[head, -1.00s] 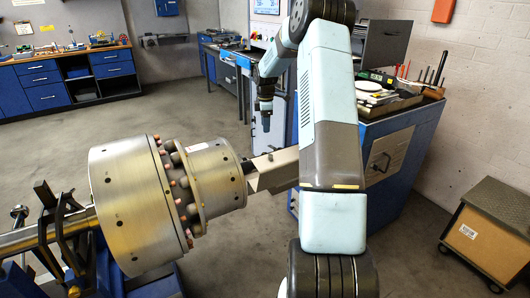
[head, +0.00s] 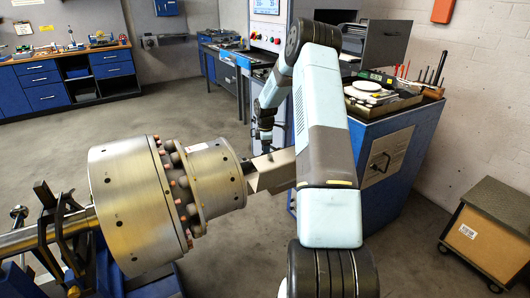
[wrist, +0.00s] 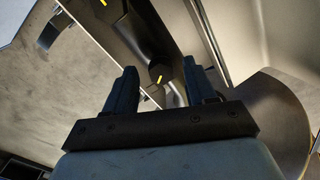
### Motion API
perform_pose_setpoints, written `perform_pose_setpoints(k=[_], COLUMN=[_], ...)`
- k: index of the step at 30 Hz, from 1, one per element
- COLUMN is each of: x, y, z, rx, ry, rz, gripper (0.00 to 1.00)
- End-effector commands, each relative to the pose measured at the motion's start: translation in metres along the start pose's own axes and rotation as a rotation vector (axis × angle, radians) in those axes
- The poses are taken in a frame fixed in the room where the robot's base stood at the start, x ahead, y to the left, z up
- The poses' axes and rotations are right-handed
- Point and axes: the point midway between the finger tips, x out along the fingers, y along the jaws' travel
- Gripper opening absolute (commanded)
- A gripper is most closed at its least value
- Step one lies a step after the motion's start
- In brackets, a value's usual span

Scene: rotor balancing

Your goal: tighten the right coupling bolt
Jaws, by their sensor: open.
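The large metal rotor (head: 125,205) lies on its side at the left of the head view, with a narrower drum (head: 215,178) on its right. Several copper-coloured bolts ring the coupling flange (head: 180,195) between them; I cannot tell which one is the right coupling bolt. My gripper (head: 266,140) points down beyond the pale beam, to the right of the drum and apart from the bolts. In the wrist view its two dark fingers (wrist: 158,82) are apart, with nothing seen held between them. No bolt can be made out there.
A pale beam (head: 272,172) extends right from the drum, near my arm. A dark stand (head: 62,235) carries the shaft at left. A blue cabinet (head: 395,160) with tools stands right, and a cart (head: 487,230) far right. Grey floor behind the rotor is clear.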

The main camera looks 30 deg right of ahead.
Motion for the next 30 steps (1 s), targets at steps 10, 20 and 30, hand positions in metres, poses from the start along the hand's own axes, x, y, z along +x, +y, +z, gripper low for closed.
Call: perform_pose_setpoints(k=[10, 20, 30], x=[0.0067, 0.0065, 0.0061], y=[-0.0002, -0.0002, -0.0011], z=[-0.0007, -0.0011, -0.0036], rx=[-0.001, -0.001, -0.001], ry=[0.000, 0.000, 0.000], rz=[0.000, 0.000, 0.001], gripper=[0.55, 0.30, 0.00])
